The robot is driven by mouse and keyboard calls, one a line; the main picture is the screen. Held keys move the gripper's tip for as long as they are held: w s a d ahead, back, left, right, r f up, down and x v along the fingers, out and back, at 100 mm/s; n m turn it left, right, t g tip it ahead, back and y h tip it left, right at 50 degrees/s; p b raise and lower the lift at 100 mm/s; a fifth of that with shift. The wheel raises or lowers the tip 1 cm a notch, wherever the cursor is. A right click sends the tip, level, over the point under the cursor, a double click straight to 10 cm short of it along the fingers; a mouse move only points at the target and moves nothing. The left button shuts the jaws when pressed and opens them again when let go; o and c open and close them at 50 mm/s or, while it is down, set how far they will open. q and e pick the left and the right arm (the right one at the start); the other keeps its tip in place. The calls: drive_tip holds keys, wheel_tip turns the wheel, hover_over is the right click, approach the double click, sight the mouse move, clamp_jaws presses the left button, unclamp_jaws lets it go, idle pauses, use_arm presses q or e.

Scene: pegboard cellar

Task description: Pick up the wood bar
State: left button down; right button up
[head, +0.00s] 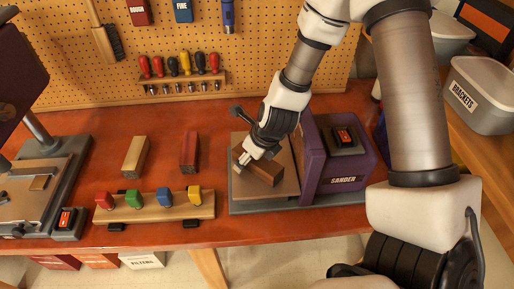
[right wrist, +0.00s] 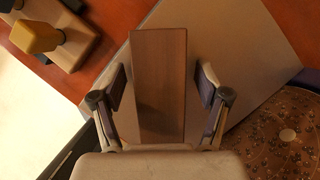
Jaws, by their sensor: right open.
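A brown wood bar (head: 265,172) lies on the flat table of the sander (head: 343,182). My right gripper (head: 243,160) is over it, pointing down, and hides part of it. In the right wrist view the bar (right wrist: 158,52) lies lengthwise between the two fingers of my open right gripper (right wrist: 161,87), with a gap on each side. Two other bars lie on the bench, a light wood bar (head: 135,156) and a dark red one (head: 190,152). My left gripper is out of view.
A wooden rack (head: 150,212) with coloured blocks stands at the bench's front edge, left of the sander. Another machine (head: 65,160) is at the left. Screwdrivers (head: 180,66) hang on the pegboard. A grey bin (head: 484,92) is at the right.

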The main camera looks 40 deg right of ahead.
clamp_jaws()
